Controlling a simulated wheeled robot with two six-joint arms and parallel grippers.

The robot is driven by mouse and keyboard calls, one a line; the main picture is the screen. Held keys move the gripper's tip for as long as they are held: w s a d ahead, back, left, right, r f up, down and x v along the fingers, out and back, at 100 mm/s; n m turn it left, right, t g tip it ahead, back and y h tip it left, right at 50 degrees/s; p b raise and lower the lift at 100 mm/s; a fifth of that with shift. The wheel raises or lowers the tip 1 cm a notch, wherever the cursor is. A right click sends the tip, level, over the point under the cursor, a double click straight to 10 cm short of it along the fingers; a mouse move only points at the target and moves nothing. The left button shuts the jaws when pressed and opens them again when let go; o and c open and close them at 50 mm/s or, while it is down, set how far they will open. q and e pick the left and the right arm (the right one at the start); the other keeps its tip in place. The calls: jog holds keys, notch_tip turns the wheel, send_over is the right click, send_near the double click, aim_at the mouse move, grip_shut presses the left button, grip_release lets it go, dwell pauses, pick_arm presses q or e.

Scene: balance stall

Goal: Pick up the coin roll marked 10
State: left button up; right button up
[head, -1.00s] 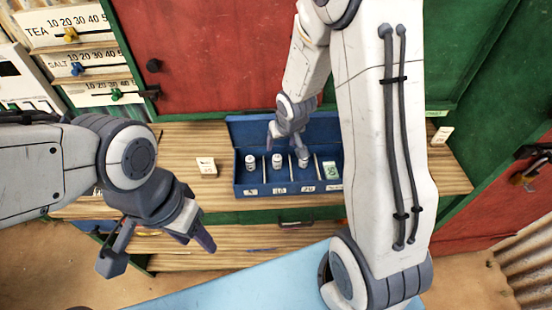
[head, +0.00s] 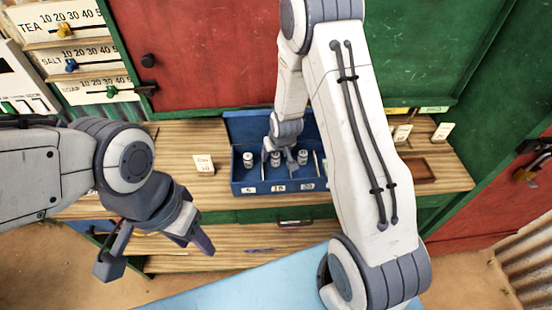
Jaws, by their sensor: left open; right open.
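A blue open box (head: 240,186) with dividers stands on the wooden counter. A white coin roll (head: 276,159) stands upright in that compartment. Other rolls stand in the left compartment (head: 248,159) and the third (head: 302,157). My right gripper (head: 279,156) is open, pointing down into the box, with its fingers on either side of the roll behind the 10 label. I cannot tell whether they touch it. My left gripper (head: 157,246) is open and empty, in front of the counter at left.
My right arm hides the box's right end. Bare counter (head: 175,142) lies at left.

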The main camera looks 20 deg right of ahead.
jog(key=shift+c, duration=0.3)
grip_shut()
jog(key=shift+r, duration=0.1)
